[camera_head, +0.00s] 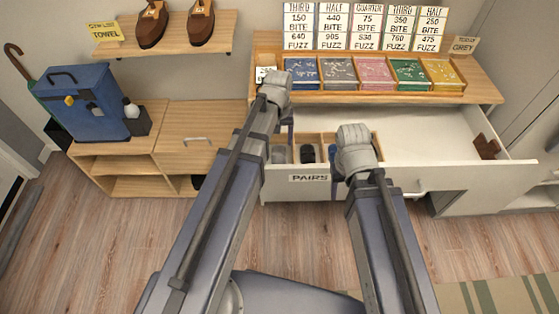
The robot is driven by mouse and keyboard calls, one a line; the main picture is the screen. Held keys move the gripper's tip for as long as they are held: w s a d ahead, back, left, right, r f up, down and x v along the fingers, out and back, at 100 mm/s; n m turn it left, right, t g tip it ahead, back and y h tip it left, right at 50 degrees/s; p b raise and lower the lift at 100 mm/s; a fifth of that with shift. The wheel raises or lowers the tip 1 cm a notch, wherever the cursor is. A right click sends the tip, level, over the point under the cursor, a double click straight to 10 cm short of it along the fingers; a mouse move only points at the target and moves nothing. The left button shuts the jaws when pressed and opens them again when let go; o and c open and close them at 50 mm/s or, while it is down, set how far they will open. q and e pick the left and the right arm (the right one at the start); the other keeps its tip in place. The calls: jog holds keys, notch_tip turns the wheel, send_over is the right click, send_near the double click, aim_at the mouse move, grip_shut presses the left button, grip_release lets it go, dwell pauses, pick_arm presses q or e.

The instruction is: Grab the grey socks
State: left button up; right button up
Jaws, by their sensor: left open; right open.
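An open drawer labelled PAIRS (310,178) has small wooden compartments at its left end. A grey bundle, which looks like the grey socks (279,154), lies in the left compartment. A dark bundle (307,153) lies in the compartment beside it. A bluish item further right is mostly hidden by my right arm. My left gripper (287,132) points down above the compartments, near the grey bundle. My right gripper (337,184) hangs by the drawer front, right of the label. Both are open, with their fingers small and partly hidden; nothing shows held.
A shelf above carries a divided tray (375,94) of coloured packets and several price cards. A card reading GREY (464,45) stands at right. The drawer's right part (430,140) is mostly bare, with a brown item (487,147). A blue case (85,105) stands on the left cabinet.

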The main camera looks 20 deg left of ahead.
aim_at(279, 153)
pick_arm(q)
jog(key=shift+f, duration=0.4)
jog(key=f+b, duration=0.7)
jog(key=b, duration=0.1)
jog(key=shift+w+f, duration=0.2)
jog(key=shift+f, duration=0.2)
jog(key=shift+r, duration=0.1)
jog(key=c, duration=1)
jog(key=shift+r, duration=0.1)
notch_tip(279, 153, up, 10)
jog(key=p, duration=1)
